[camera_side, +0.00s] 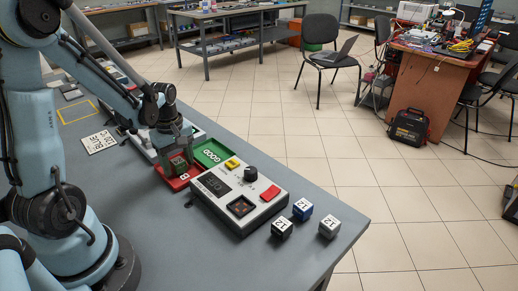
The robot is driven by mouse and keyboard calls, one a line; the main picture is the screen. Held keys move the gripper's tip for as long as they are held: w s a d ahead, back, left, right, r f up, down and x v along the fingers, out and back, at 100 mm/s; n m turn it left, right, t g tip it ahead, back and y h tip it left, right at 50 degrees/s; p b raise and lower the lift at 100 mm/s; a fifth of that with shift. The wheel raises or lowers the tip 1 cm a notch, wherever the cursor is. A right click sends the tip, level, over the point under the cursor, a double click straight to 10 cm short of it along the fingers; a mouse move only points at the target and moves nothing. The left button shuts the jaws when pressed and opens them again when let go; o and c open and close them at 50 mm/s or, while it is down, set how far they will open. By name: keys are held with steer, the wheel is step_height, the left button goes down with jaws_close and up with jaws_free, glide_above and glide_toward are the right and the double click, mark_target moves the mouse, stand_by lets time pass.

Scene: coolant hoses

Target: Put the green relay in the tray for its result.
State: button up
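My gripper (178,160) points down over the red tray (185,181), near the middle left of the picture. A small green block, which looks like the green relay (178,163), is between its fingers. The fingers appear to close on it, and they hide most of it. I cannot tell whether it touches the tray floor. The red tray carries a white letter, partly covered. The green tray (213,152), with white lettering, lies just behind and to the right, with no relay visible in it.
A white tester (240,196) with a black knob, yellow and red buttons and a dark socket stands right of the trays. A printed marker card (99,142) lies left.

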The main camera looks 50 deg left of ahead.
mark_target(178, 161)
stand_by(0.3)
step_height(178, 161, up, 12)
steer(key=w+d+m+t, duration=0.1)
steer(key=d+m+t, duration=0.6)
steer(key=d+m, duration=0.9)
steer(key=shift+d+r+m, duration=0.3)
steer(key=shift+r+m, duration=0.05)
steer(key=shift+m, duration=0.65)
